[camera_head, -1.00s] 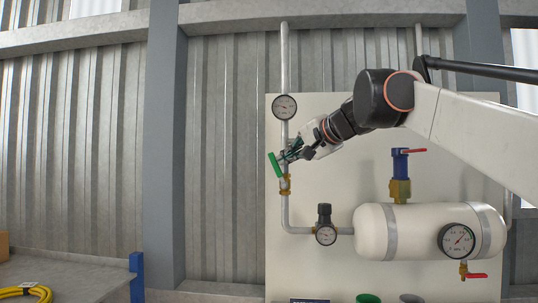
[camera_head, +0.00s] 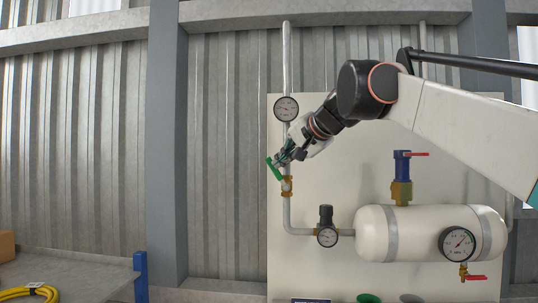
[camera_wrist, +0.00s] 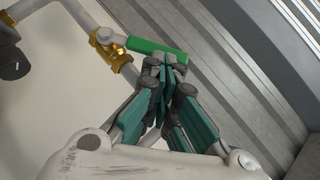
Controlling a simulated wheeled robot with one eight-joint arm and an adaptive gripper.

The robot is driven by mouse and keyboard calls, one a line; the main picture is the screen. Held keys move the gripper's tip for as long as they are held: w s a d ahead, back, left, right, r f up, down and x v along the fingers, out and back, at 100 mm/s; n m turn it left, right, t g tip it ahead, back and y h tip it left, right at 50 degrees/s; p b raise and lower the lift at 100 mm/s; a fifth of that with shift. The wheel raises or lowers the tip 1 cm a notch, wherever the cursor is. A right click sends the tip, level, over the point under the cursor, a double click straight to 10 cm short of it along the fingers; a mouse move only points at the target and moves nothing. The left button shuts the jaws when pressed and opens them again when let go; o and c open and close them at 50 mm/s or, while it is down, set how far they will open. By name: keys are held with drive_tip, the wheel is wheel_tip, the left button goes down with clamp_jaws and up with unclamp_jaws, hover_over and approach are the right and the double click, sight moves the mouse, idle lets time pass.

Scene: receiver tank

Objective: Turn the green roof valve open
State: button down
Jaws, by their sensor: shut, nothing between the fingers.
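My gripper (camera_head: 283,158) is shut and empty. Its fingertips (camera_wrist: 168,66) are at or very near the handle; whether they touch it I cannot tell.
A pressure gauge (camera_head: 286,108) sits on the pipe above the valve. A black regulator (camera_head: 326,226) is below right. The white tank (camera_head: 425,233) carries a gauge and red-handled valves. A table with a yellow hose (camera_head: 40,293) is at lower left. The corrugated wall left of the pipe is clear.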

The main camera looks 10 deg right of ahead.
drive_tip(key=shift+w+a+f+p, duration=0.1)
drive_tip(key=shift+w+a+p, duration=0.05)
drive_tip(key=shift+a, duration=0.25)
drive_tip(key=shift+w+a+f+p, duration=0.1)
drive_tip(key=shift+a+p, duration=0.05)
drive_tip(key=shift+a, duration=0.25)
drive_tip(key=shift+w+a+f, duration=0.1)
drive_tip(key=shift+w+a, duration=0.05)
drive_tip(key=shift+a, duration=0.25)
idle(0.5)
